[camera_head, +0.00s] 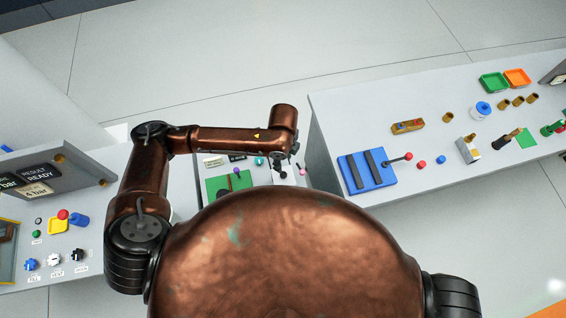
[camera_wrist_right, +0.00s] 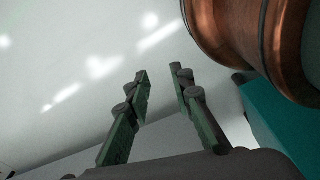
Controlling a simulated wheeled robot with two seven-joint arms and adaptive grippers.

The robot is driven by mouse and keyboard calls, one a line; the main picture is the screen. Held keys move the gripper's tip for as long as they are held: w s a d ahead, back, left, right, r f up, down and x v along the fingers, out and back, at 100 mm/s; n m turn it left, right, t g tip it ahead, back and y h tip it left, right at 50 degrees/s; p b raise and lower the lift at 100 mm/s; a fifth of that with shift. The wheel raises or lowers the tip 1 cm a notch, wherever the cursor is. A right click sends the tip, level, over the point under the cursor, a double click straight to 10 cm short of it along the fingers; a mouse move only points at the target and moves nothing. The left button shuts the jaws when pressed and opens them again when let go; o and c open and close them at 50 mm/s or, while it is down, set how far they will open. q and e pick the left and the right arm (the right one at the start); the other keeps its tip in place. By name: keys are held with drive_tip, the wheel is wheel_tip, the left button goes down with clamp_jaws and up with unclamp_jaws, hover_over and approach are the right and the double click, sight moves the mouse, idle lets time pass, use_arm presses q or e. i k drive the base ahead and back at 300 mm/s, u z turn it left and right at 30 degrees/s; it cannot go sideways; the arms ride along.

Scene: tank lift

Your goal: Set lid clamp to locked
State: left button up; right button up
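No part is readably labelled as the lid clamp, so I cannot tell which it is. Candidates in the head view are a purple-knobbed lever (camera_head: 237,171) by a green plate (camera_head: 214,185), and a lever with a red knob (camera_head: 408,156) at a blue block (camera_head: 378,175). My left arm reaches over the middle bench; its gripper (camera_head: 283,166) is below the wrist end and mostly hidden, its fingers unclear. My right gripper (camera_wrist_right: 160,70) shows in the right wrist view, its two fingers apart with nothing between them.
The right bench (camera_head: 455,95) carries green and orange trays, a blue-and-white spool and small cylinders. A gap of floor separates the middle and right benches.

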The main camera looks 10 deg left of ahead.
sight(300, 168)
drive_tip(key=k, duration=1.5)
